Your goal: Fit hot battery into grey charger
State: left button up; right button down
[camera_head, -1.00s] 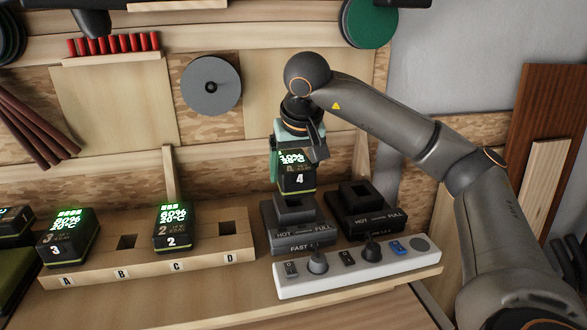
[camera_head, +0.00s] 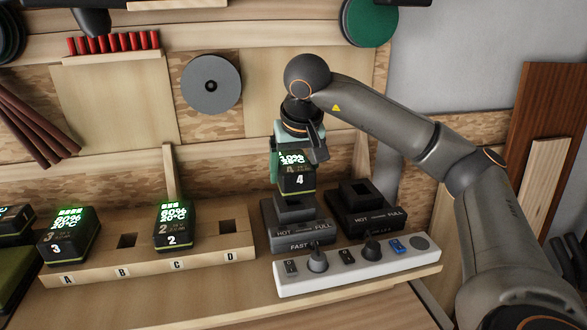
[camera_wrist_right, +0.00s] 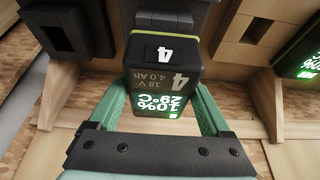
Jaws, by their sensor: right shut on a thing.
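Battery 4 (camera_head: 298,179), a black block with a lit display and a green-yellow line near its base, is upright in my right gripper (camera_head: 297,160). In the right wrist view the gripper's green fingers are on both sides of battery 4 (camera_wrist_right: 165,75), whose display reads 10% and 29°C. Battery 4 is directly over the raised socket of the grey charger (camera_head: 292,238), marked FAST. I cannot tell whether its base touches the socket. The socket opening is hidden under it. My left gripper is not clearly visible.
A darker charger (camera_head: 362,222) with an empty socket stands close on the right. A white power strip (camera_head: 330,283) lies in front. On the left, a wooden rack (camera_head: 205,258) marked A to D holds battery 3 (camera_head: 62,248) and battery 2 (camera_head: 172,240); slots B and D are empty.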

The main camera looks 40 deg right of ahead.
jog(key=shift+f+b, duration=0.35)
jog(key=shift+f, duration=0.25)
jog(key=shift+f, duration=0.35)
jog(key=shift+f+b, duration=0.6)
jog(key=shift+f, duration=0.1)
jog(key=shift+c, duration=0.8)
grip_release()
jog(key=shift+o, duration=0.8)
